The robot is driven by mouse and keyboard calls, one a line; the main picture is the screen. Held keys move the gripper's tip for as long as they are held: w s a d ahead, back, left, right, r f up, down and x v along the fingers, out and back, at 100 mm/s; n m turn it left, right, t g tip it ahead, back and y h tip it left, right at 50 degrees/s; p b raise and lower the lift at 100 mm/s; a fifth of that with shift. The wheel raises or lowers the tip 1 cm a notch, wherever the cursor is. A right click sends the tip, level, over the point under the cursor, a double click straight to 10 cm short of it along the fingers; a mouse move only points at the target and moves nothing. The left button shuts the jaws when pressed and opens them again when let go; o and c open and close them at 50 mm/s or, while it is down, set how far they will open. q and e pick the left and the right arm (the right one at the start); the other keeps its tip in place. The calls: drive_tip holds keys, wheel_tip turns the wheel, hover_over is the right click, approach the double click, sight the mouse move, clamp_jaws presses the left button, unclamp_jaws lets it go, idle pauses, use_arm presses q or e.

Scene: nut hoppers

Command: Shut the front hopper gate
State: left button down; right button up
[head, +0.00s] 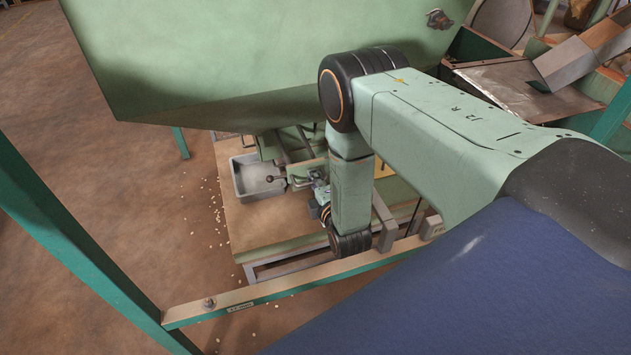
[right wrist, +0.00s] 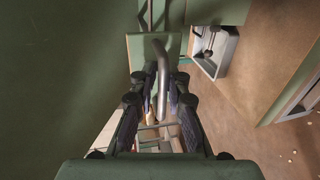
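The large green hopper (head: 250,60) hangs over the wooden platform in the head view. Under its outlet is the gate mechanism (head: 300,150), partly hidden by my right arm. My right gripper (head: 306,181) is at this mechanism, small and partly hidden in the head view. In the right wrist view, a bent grey metal handle (right wrist: 163,62) runs down between the two dark fingers of my right gripper (right wrist: 160,100). The fingers look parted, one on each side of the handle; contact is not clear. The gate plate itself cannot be made out. My left gripper is not in view.
A grey tray (head: 239,184) stands left of the mechanism; it also shows in the right wrist view (right wrist: 231,50). A green and wooden rail (head: 270,292) crosses in front of the platform (head: 255,222). Nuts lie scattered on the brown floor. Another metal chute (head: 566,63) is at the right.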

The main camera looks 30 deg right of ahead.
drive_tip(key=o, duration=0.3)
drive_tip(key=shift+f, duration=0.1)
drive_tip(key=v, duration=1.2)
idle(0.3)
